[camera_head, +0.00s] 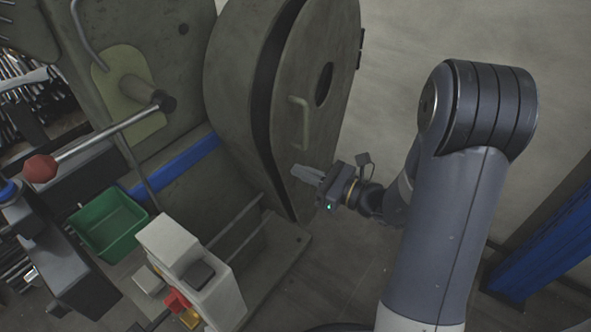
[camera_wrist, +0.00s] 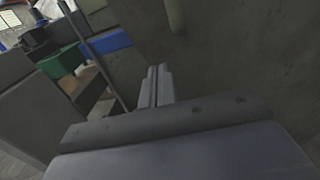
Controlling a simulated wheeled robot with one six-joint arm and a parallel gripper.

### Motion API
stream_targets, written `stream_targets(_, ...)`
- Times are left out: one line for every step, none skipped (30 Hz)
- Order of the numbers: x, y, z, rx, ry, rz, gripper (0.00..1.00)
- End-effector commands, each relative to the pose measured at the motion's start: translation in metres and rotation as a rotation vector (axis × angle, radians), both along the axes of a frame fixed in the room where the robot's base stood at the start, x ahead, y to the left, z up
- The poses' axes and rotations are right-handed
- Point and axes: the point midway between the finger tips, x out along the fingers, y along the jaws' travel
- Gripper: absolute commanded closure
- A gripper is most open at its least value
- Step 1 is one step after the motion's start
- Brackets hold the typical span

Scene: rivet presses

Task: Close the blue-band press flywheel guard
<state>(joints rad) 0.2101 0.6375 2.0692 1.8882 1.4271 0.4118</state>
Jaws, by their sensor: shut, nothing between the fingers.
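The press with the blue band (camera_head: 181,164) stands at left centre in the head view; the band also shows in the wrist view (camera_wrist: 106,42). Its flywheel guard (camera_head: 325,125) is a rounded grey-green door with a bar handle (camera_head: 300,122) and a dark slot. A dark gap separates the guard from the housing (camera_head: 232,70), so it stands ajar. My gripper (camera_head: 298,171) is shut and empty, by the guard's lower outer face, below the handle. In the wrist view, the closed fingers (camera_wrist: 158,75) point at the guard face (camera_wrist: 235,60), with the handle (camera_wrist: 174,15) above. Contact cannot be told.
A control box (camera_head: 190,262) with red and yellow buttons and a green bin (camera_head: 108,222) stand at lower left. A red-knobbed lever (camera_head: 40,168) juts out left. A blue post (camera_head: 540,250) stands at right.

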Motion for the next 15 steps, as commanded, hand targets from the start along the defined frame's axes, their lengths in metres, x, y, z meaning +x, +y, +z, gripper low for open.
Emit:
stream_targets(0.003,0.006,0.000,0.001,-0.001,0.003,1.00)
stream_targets(0.004,0.008,-0.001,0.000,0.000,0.003,1.00)
stream_targets(0.006,0.012,-0.001,-0.001,0.000,0.003,1.00)
stream_targets(0.008,0.013,-0.001,-0.001,-0.001,0.002,1.00)
stream_targets(0.009,0.015,0.000,-0.001,-0.001,0.001,1.00)
stream_targets(0.010,0.016,0.000,-0.001,-0.001,0.001,1.00)
stream_targets(0.011,0.018,0.000,-0.001,-0.001,0.001,1.00)
stream_targets(0.011,0.018,0.000,-0.001,-0.001,0.001,1.00)
stream_targets(0.012,0.019,0.000,-0.001,-0.001,0.001,1.00)
stream_targets(0.012,0.019,0.000,0.000,0.000,0.001,1.00)
stream_targets(0.012,0.020,0.000,0.000,0.000,0.000,1.00)
stream_targets(0.012,0.020,0.000,0.000,0.000,0.000,1.00)
stream_targets(0.012,0.020,0.000,0.000,0.000,0.000,1.00)
stream_targets(0.012,0.019,0.000,0.000,0.000,0.000,1.00)
stream_targets(0.012,0.019,0.000,0.000,0.000,0.000,1.00)
